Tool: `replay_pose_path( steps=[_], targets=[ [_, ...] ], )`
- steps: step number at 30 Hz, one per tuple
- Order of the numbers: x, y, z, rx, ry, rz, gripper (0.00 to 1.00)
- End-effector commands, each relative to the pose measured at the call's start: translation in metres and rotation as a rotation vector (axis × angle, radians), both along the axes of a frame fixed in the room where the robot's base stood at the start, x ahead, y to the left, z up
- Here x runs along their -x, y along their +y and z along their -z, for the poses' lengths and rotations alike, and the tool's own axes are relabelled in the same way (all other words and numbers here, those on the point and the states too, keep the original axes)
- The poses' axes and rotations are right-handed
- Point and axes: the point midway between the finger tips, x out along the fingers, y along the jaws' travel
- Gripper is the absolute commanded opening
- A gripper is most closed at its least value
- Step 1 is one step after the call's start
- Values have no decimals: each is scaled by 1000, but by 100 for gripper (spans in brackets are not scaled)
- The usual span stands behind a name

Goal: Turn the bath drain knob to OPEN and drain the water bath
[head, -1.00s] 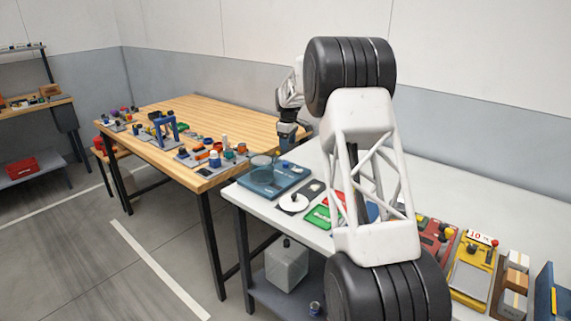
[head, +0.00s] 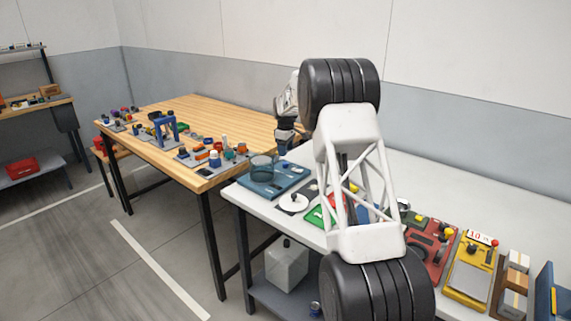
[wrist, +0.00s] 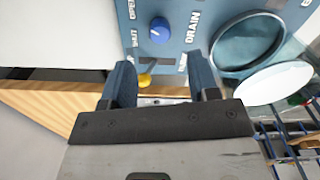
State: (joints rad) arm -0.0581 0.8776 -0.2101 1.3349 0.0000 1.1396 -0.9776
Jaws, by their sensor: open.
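The blue drain knob (wrist: 160,30) stands on a blue panel (wrist: 178,8) in the wrist view. Printed words OPEN, SHUT and DRAIN surround it; I cannot tell firmly which word it points to. The round, clear-walled water bath (wrist: 248,42) is right of the knob; it also shows in the head view (head: 264,169) on the blue base (head: 270,189). Its water level is not clear. My gripper (wrist: 161,76) is open and empty, its two blue fingers apart, with the knob ahead of the gap between them. In the head view my gripper (head: 287,140) is small and partly hidden.
A white disc (wrist: 268,84) lies beside the bath. A small yellow knob (wrist: 145,79) shows between my fingers. The white table (head: 470,190) carries a yellow device (head: 468,275) and other fixtures on the right. A wooden table (head: 220,125) with several parts stands behind.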

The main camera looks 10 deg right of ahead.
Motion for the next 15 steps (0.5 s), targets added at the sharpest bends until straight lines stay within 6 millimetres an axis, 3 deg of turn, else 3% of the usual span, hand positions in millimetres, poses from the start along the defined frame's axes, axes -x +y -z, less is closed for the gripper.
replay_pose_path(
  steps=[15],
  targets=[
    [0,0,56,-1,1,0,55]
  ],
)
